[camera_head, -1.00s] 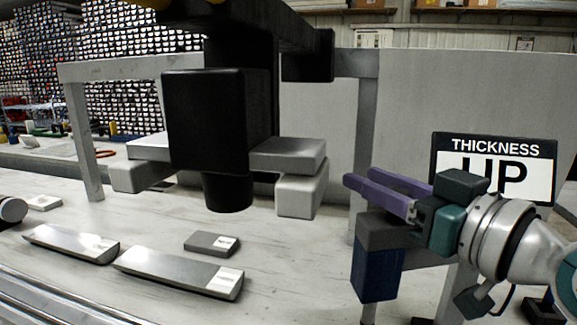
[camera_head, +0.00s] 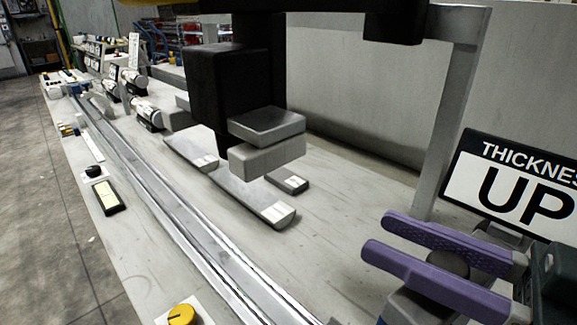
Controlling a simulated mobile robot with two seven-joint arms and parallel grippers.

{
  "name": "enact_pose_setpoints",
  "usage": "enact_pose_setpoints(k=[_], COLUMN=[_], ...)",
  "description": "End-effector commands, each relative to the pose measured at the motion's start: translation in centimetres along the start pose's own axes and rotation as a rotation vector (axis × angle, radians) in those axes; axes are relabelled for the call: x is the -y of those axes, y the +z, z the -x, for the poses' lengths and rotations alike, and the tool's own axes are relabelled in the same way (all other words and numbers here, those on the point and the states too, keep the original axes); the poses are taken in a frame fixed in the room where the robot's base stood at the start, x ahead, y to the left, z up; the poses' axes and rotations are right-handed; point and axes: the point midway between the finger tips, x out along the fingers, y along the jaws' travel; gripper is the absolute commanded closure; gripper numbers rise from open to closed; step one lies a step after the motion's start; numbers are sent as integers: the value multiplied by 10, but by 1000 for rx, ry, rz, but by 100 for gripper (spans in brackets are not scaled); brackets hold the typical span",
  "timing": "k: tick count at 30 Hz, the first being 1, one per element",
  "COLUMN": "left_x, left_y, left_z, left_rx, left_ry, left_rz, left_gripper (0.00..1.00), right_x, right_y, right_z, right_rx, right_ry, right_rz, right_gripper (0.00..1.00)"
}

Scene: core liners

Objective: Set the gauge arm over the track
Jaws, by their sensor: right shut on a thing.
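A large black housing (camera_head: 225,80) with grey blocks (camera_head: 267,143) at its lower sides hangs above the bench; it looks like the gauge arm's head. A black beam end (camera_head: 393,25) shows at the top. The shiny metal track (camera_head: 180,222) runs along the bench, from upper left to the bottom. From this angle the housing appears behind the track, and I cannot tell whether it is over it. My right gripper (camera_head: 384,236), with purple fingers, is at lower right, shut on a dark rounded piece (camera_head: 449,264) between the fingers. My left gripper is not in view.
Silver bar pieces (camera_head: 252,200) and a small grey block (camera_head: 288,181) lie under the housing. A grey post (camera_head: 450,115) and a THICKNESS UP sign (camera_head: 515,185) stand near my right gripper. A yellow knob (camera_head: 181,315) is at the near edge. Bare bench lies between.

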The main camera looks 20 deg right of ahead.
Motion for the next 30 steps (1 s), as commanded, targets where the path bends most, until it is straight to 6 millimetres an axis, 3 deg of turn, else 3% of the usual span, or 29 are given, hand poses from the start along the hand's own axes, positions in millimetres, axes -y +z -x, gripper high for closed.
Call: enact_pose_setpoints(k=[12,30], left_x=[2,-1], left_y=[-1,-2], left_z=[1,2], left_rx=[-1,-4], left_ry=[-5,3], left_rz=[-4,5], left_gripper=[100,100], right_x=[14,16], right_y=[1,1], right_z=[26,31], right_rx=[3,1], right_ry=[-216,-253], right_rz=[3,0], right_gripper=[100,100])
